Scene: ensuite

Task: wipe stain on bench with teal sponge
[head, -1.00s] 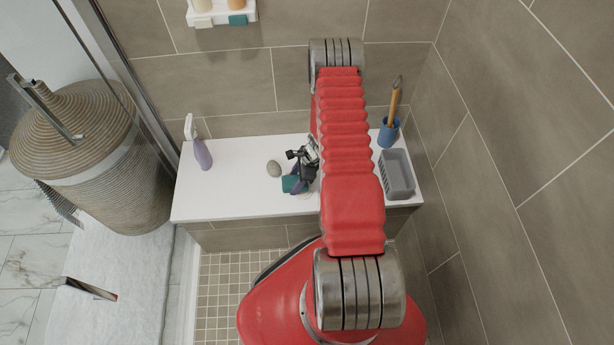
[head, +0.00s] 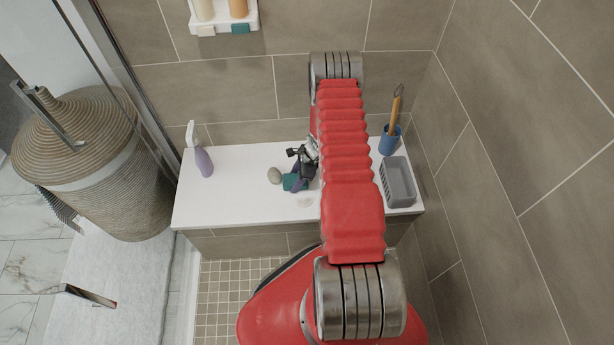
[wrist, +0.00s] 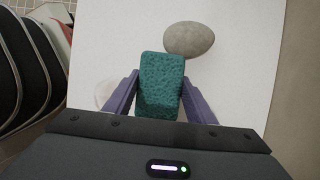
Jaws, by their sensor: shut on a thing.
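My gripper (wrist: 160,92) is shut on the teal sponge (wrist: 160,72), with a purple finger on either side of it. In the head view the sponge (head: 291,182) is low over the middle of the white bench (head: 245,205); whether it touches the top I cannot tell. A pale, faint stain (head: 304,199) lies on the bench just in front and to the right of the sponge. In the wrist view the stain (wrist: 104,93) is left of the sponge, partly hidden behind the left finger. The sponge does not cover it.
A grey stone (head: 274,175) lies close beside the sponge. A blue cup (head: 389,141) with a wooden-handled brush and a grey basket (head: 398,182) are at the right. The front left of the bench is clear.

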